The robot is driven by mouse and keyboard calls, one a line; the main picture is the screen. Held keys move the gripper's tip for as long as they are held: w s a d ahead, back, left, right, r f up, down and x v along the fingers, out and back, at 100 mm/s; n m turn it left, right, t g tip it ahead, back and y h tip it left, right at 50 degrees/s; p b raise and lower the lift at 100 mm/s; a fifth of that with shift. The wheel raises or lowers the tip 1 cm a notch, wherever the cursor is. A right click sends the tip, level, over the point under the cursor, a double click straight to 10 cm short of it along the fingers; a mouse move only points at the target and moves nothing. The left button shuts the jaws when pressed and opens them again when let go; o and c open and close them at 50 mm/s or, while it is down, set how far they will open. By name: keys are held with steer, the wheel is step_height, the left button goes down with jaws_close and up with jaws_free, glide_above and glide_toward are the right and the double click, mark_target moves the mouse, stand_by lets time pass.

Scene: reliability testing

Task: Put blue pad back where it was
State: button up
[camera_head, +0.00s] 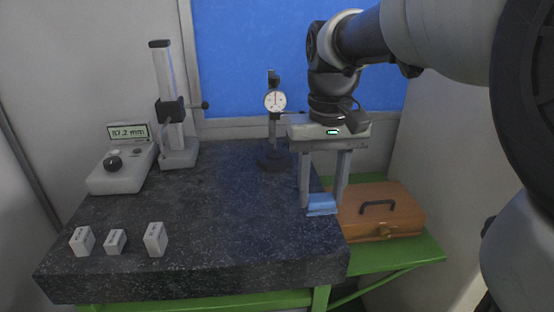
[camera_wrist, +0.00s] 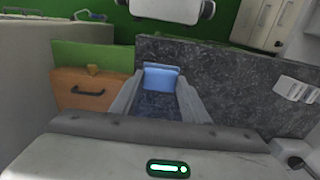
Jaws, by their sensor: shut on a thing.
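The blue pad (camera_head: 321,205) is at the right edge of the dark granite plate (camera_head: 215,215), beside the wooden case. My gripper (camera_head: 323,203) points down over this edge, its two fingers set wide apart and shut on the blue pad. In the wrist view the pad (camera_wrist: 161,77) sits between the fingertips of my gripper (camera_wrist: 160,85), with speckled granite showing nearer the palm. Whether the pad's underside touches the granite cannot be told.
A wooden case (camera_head: 382,212) with a black handle lies on the green bench (camera_head: 425,250) at right. A dial gauge stand (camera_head: 275,130) is close behind my gripper. A height gauge (camera_head: 172,110), a digital readout (camera_head: 122,165) and small grey blocks (camera_head: 115,241) stand left. The plate's middle is clear.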

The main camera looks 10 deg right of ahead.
step_height(320, 180, down, 7)
steer(key=shift+f+b, duration=0.15)
steer(key=shift+b, duration=0.2)
steer(key=shift+f, duration=0.2)
steer(key=o, duration=1)
